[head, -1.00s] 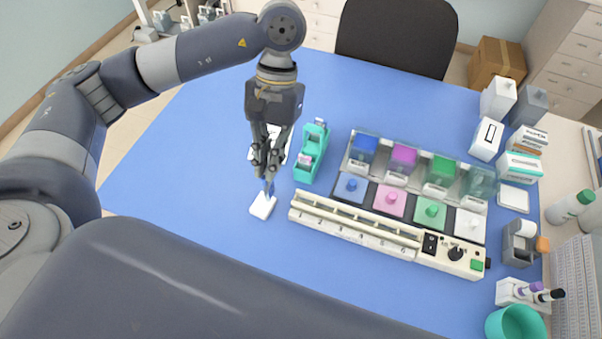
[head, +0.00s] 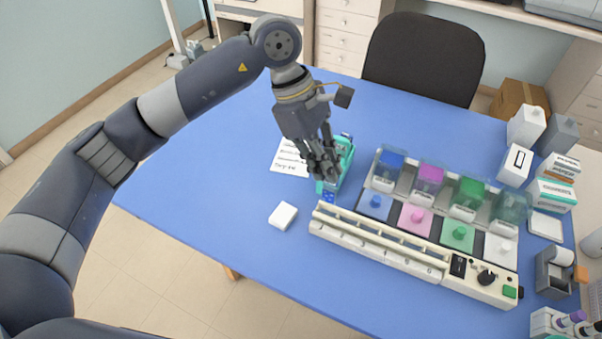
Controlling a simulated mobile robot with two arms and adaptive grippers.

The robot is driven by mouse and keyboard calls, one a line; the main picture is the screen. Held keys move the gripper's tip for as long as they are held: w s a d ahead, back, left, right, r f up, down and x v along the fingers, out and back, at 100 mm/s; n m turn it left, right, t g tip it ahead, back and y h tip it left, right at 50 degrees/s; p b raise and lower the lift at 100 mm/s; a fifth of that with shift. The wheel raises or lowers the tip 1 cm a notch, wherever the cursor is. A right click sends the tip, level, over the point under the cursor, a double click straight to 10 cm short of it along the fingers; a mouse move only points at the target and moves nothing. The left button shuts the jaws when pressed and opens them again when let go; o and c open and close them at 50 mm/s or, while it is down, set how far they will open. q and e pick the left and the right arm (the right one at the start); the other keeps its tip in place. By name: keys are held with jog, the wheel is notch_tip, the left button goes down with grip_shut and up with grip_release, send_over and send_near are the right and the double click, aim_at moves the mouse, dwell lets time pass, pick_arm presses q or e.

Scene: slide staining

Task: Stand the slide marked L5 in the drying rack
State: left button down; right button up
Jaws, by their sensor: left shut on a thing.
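My left gripper (head: 326,178) points down over the near end of a teal holder (head: 345,165), which it partly covers. It is shut on a small slide with a blue part (head: 328,196) showing below the fingertips. The mark on it is too small to read, and I cannot tell whether it touches the holder. A long cream rack-like unit (head: 375,243) with a lengthwise rail and numbered front lies just to the right; I cannot tell which item is the drying rack. My right gripper is not in view.
A white block (head: 283,216) lies on the blue table left of the cream unit. A handwritten sheet (head: 291,157) lies behind. Coloured staining jars (head: 417,217) stand behind the unit. Boxes (head: 557,168) and bottles fill the right side. The table's left part is clear.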

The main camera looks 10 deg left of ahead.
aim_at(322, 199)
pick_arm(q)
jog(key=shift+w+f+n, duration=0.1)
jog(key=shift+f+n, duration=0.05)
jog(key=shift+n, duration=0.15)
jog(key=shift+f+b, duration=1.15)
jog(key=shift+f, duration=1.55)
jog(key=shift+f+b, duration=1.1)
jog(key=shift+b, duration=0.05)
jog(key=shift+f+b, duration=0.3)
jog(key=shift+b, duration=0.15)
jog(key=c, duration=1.7)
grip_release()
jog(key=shift+o, duration=0.2)
